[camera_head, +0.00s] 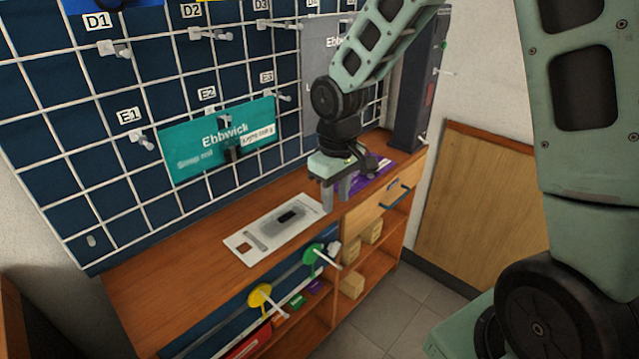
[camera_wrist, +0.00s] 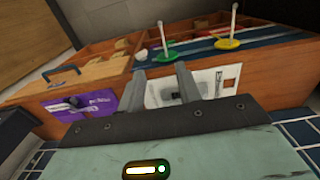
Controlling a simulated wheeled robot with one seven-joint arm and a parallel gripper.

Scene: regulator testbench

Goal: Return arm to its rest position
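My gripper (camera_head: 335,192) hangs from my green arm in the head view, in front of the wall grid and above the right part of the wooden bench top (camera_head: 185,262). Its two fingers point down and stand apart with nothing seen between them. In the wrist view the fingers of my gripper (camera_wrist: 166,88) also show with a gap between them. A white plate with a dark device (camera_head: 288,217) lies on the bench to the left of and below my gripper. The gripper appears above the bench and clear of it.
A teal Ebbwick panel (camera_head: 200,150) hangs on the blue grid wall (camera_head: 60,150). A purple sheet (camera_wrist: 98,102) lies beside the white plate. A yellow knob (camera_head: 259,295) and a green knob (camera_head: 312,254) with rods stick out at the bench front. A dark column (camera_head: 415,95) stands at the right end.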

